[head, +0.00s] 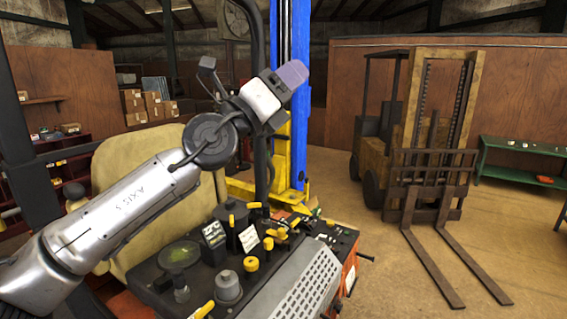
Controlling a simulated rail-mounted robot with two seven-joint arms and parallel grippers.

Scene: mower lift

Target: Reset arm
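My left arm comes in from the lower left and reaches up to the middle of the head view. My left gripper (291,74) is at its end, raised high and pointing up and to the right. It overlaps the blue lift post (291,130) in the picture, and I cannot tell how far apart they are. I see the gripper's grey fingertips from the side, so their gap is hidden. No object shows in it. My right gripper is not in view.
Below the arm is a machine's control panel (318,272) with yellow-handled levers, beside a yellowish seat (135,190). A rusty forklift (432,150) stands at right with forks on the floor. A green table (520,147) stands far right. Boxes (152,103) sit on the left. Floor at right is open.

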